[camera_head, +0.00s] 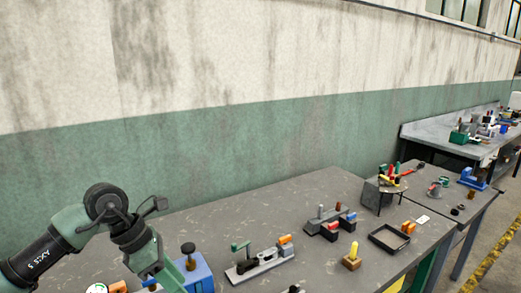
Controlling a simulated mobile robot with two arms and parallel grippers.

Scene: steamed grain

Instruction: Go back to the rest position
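Part of my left arm (47,250), green and black, comes in from the lower left. It bends over at a dark joint (106,202), and its green link (149,259) runs down to the bottom edge beside a blue item (200,274) on the grey workbench (213,218). No fingers of my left gripper can be made out; the arm runs out of the picture at the bottom. My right arm and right gripper do not show.
The bench holds a grey clamp-like tool with a green handle (264,262), a block with a yellow cylinder (352,259), a black tray (389,239) and a stand with coloured handles (386,184). A blue vise (472,179) is farther right. A wall (240,140) stands behind.

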